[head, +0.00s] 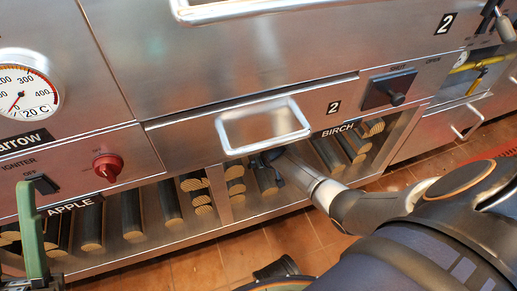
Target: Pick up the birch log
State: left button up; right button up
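Birch logs lie on the low shelf under the BIRCH label (338,131), dark-sided with pale cut ends. One birch log (267,185) lies right by my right gripper (268,160), and more birch logs (327,153) lie to its right. My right arm comes in from the lower right and the gripper reaches under the drawer front to the logs. Its fingers are small, dark and partly hidden, so I cannot tell whether they are open or touch a log. A green upright piece (32,235) at the lower left looks like part of my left gripper; its opening does not show clearly.
A steel drawer with a wide handle (263,126) overhangs the shelf closely. A divider (219,193) separates the birch logs from the apple logs (170,203) on the left. A red knob (108,167) and a black switch (390,90) stick out of the front. Tiled floor (290,238) lies below.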

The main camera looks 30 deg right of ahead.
jog(key=b+x, duration=0.4)
jog(key=shift+w, duration=0.15)
jog(key=shift+w+d+f+b, duration=0.1)
jog(key=shift+w+f+b, duration=0.2)
jog(key=shift+f+b, duration=0.05)
pick_arm(q)
jog(key=shift+m+g, duration=0.3)
jog(key=f, duration=0.4)
jog(key=d+f, duration=0.1)
jog(key=shift+w+f, duration=0.1)
jog(key=shift+f, duration=0.3)
pick_arm(e)
jog(key=shift+r, duration=0.1)
jog(key=shift+c, duration=0.4)
jog(key=c, duration=0.3)
grip_shut()
pick_arm(q)
jog(key=shift+a, duration=0.15)
